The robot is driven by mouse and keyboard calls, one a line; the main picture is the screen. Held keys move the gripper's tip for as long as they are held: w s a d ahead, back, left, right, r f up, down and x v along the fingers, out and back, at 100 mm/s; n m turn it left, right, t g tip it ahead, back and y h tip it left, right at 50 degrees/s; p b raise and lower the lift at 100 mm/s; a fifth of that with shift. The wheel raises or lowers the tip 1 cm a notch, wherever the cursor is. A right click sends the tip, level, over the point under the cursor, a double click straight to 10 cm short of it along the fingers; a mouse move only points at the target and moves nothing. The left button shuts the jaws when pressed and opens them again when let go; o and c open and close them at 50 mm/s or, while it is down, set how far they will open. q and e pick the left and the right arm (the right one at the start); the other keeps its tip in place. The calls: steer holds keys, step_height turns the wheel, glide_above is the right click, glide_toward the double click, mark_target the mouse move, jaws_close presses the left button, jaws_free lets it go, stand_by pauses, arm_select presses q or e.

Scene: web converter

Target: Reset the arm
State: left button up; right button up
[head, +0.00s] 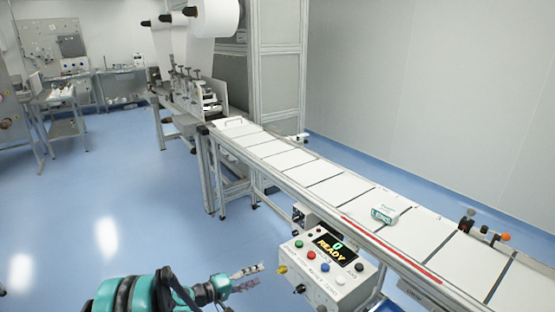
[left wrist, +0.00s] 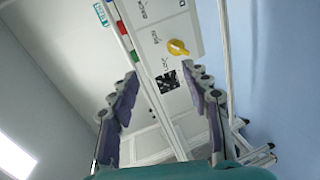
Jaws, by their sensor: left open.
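My left arm comes in at the bottom left of the head view. Its left gripper (head: 259,275) is open and empty, left of the control box (head: 315,285) and apart from it. In the left wrist view the two purple-padded fingers of the left gripper (left wrist: 160,82) stand wide apart with nothing held between them. Beyond them shows the white control box panel (left wrist: 190,20) with its yellow knob (left wrist: 178,47). My right gripper is not in view.
A conveyor (head: 310,185) with white panels runs from the machine (head: 190,95) at the back to the lower right. A small white-and-green pack (head: 383,215) lies on it. The control box display reads READY. Blue floor (head: 130,205) at the left is clear.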

arm_select(q)
steer(key=s+a+r+m+g+y, duration=0.1)
steer(key=s+r+m+g+y, duration=0.15)
steer(key=s+r+y, duration=0.7)
steer(key=s+a+r+m+y, duration=0.1)
steer(key=s+a, duration=0.3)
steer(key=s, duration=0.7)
steer(key=s+a+r+m+y, duration=0.1)
steer(key=s+a, duration=0.3)
steer(key=s, duration=0.8)
steer(key=shift+a+r+m+y, duration=0.2)
steer(key=shift+r+m+y, duration=0.15)
steer(key=shift+m, duration=0.4)
steer(key=shift+t, duration=0.25)
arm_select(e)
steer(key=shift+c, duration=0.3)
